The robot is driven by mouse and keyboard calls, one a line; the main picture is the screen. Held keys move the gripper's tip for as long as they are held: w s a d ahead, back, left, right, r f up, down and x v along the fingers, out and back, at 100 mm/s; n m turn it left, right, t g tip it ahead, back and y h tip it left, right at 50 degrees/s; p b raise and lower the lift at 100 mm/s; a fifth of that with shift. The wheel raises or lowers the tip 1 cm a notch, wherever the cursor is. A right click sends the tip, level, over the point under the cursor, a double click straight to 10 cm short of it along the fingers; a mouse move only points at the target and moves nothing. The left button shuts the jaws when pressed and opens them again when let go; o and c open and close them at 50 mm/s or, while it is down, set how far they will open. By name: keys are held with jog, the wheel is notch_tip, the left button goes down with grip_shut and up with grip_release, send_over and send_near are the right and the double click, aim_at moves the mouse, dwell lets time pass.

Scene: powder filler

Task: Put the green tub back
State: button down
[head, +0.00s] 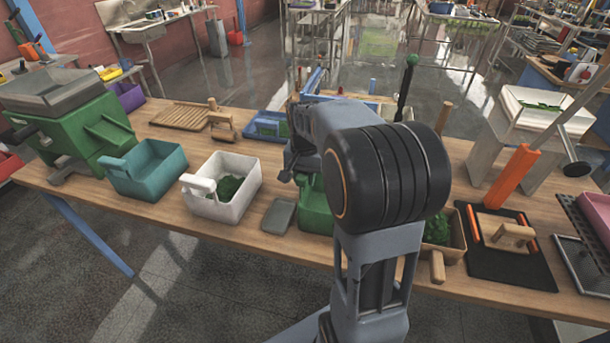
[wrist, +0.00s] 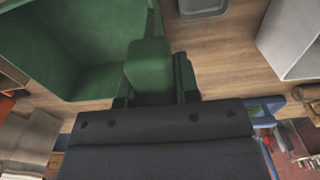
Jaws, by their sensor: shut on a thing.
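The green tub (head: 315,208) is at the middle of the table, mostly hidden behind my arm in the head view. In the wrist view the green tub (wrist: 65,45) fills the upper left, and its inside looks empty where it shows. My gripper (wrist: 155,92) is shut on the tub's green handle, with one dark finger on each side of it. I cannot tell whether the tub's base touches the table.
A small grey dish (head: 278,216) lies just left of the tub. A white tub (head: 240,203) with green powder and a teal tub (head: 150,178) stand further left. A wooden tub (head: 457,243) with green stuff and a black mat (head: 520,272) are to the right.

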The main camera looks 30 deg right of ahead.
jog(key=shift+f, duration=0.15)
jog(key=c, duration=0.8)
grip_release()
jog(key=shift+c, duration=0.2)
notch_tip(320, 180, up, 11)
jog(key=shift+f, duration=0.1)
jog(key=shift+r, duration=0.4)
jog(key=shift+s+a+r, duration=0.15)
jog(key=shift+s+a, duration=0.05)
jog(key=shift+a, duration=0.05)
jog(key=s+a+f+n+t, duration=0.4)
jog(key=s+a+f+n, duration=0.4)
jog(key=s, duration=0.5)
jog(key=shift+a+f+n, duration=0.35)
jog(key=shift+a+n, duration=0.15)
jog(key=shift+a, duration=0.7)
